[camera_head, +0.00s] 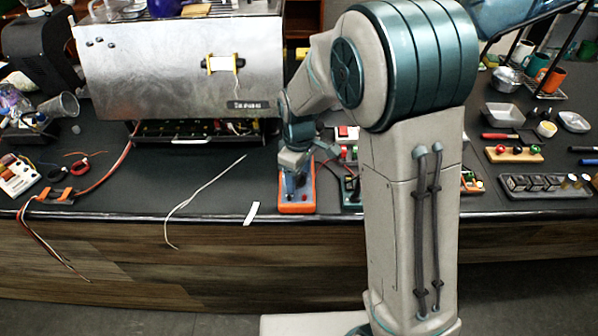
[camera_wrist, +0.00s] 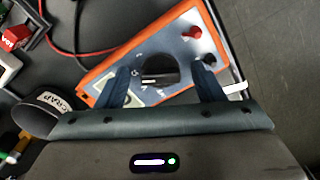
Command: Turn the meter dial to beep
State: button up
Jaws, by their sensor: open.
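The orange-edged meter (camera_head: 297,208) lies on the dark bench near its front edge. The wrist view shows its grey-blue face (camera_wrist: 178,50) close up, with a black dial (camera_wrist: 160,69), a red jack (camera_wrist: 192,33) and a dark jack. A pale display is partly covered by my left finger. My gripper (camera_wrist: 163,76) is open, one finger on each side of the dial, with visible gaps. In the head view my gripper (camera_head: 295,163) is over the meter and hides part of it. I cannot tell which mark the dial points to.
A large silver brewer (camera_head: 180,65) stands at the back left. A white wire (camera_head: 205,187) and a white strip (camera_head: 251,213) lie left of the meter. A red lead (camera_wrist: 75,50) runs beside the meter. A dark container labelled SCRAP (camera_wrist: 53,101) is close to my gripper's left side.

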jog(key=c, duration=1)
jog(key=m+b, duration=0.1)
jog(key=m, duration=0.2)
jog(key=shift+a+m, duration=0.1)
jog(key=shift+m, duration=0.3)
jog(key=m+b, duration=0.1)
jog(key=m, duration=0.4)
jog(key=shift+s+a+b, duration=0.1)
jog(key=shift+b, duration=0.2)
jog(key=o, duration=1)
